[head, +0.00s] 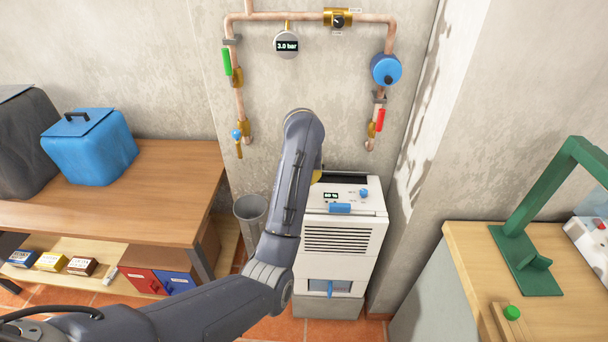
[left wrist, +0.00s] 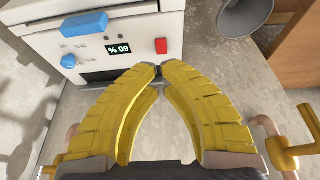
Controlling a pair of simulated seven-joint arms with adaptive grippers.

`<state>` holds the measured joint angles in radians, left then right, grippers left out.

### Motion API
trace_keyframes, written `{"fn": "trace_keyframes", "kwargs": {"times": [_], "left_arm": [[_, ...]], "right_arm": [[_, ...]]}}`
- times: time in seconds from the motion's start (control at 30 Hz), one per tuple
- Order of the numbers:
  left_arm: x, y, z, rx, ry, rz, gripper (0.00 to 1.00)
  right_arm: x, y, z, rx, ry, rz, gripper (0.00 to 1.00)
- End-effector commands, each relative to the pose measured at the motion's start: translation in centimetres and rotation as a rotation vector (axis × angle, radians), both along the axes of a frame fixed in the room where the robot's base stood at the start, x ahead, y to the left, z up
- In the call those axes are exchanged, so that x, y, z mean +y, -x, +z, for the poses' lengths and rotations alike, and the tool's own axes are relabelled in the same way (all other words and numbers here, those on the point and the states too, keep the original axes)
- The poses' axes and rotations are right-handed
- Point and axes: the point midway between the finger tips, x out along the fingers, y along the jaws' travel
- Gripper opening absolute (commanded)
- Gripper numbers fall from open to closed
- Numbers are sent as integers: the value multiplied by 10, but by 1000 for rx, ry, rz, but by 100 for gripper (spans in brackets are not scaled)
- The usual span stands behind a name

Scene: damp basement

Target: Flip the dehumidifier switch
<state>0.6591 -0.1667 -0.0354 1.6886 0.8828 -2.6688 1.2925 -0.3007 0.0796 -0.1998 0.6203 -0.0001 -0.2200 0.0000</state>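The white dehumidifier (head: 341,241) stands on a grey block against the back wall in the head view. Its top panel has a small display, a blue knob (head: 364,193) and a blue handle (head: 340,208). In the left wrist view the panel appears upside down, with a display (left wrist: 118,49) reading 60 % and a red switch (left wrist: 161,46) beside it. In the head view my arm hides the switch and most of this gripper. My right gripper is out of view.
Copper pipes with a gauge (head: 286,44) and valves run on the wall above. A grey bin (head: 250,208) stands left of the dehumidifier. A wooden bench (head: 150,205) with a blue box (head: 90,147) is at left; another bench with a green frame (head: 530,240) is at right.

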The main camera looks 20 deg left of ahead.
Motion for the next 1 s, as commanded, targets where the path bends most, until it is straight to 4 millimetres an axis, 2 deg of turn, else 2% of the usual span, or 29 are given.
{"fn": "trace_keyframes", "kwargs": {"times": [0.13,0.33,1.0], "left_arm": [[-3,6,12,-4,3,-1,0],[-3,11,20,-1,1,-2,0],[-1,13,21,3,-1,3,0]], "right_arm": [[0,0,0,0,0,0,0],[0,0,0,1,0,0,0],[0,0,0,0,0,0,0]]}}
